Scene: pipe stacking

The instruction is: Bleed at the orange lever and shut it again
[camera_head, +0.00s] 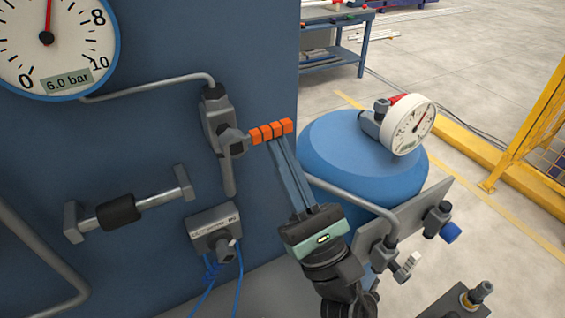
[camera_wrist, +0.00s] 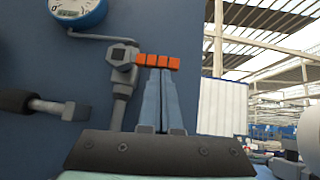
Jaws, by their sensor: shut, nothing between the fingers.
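The orange lever (camera_head: 271,131) sticks out to the right from a grey valve (camera_head: 217,118) on the blue panel and lies roughly level. It also shows in the wrist view (camera_wrist: 158,62), right of the valve (camera_wrist: 122,58). My gripper (camera_head: 278,144) is shut, with its long blue-grey fingers together and nothing between them. In the wrist view the fingertips (camera_wrist: 160,72) reach the lever's lower edge near its middle. They look touching or very close; I cannot tell which. A large gauge (camera_head: 50,45) at the upper left reads 6.0 bar.
A blue tank (camera_head: 355,160) with a small gauge (camera_head: 408,124) stands right of the panel. A handle bar (camera_head: 125,210) and a grey switch box (camera_head: 212,230) are on the panel below the valve. A yellow frame (camera_head: 525,125) stands beyond.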

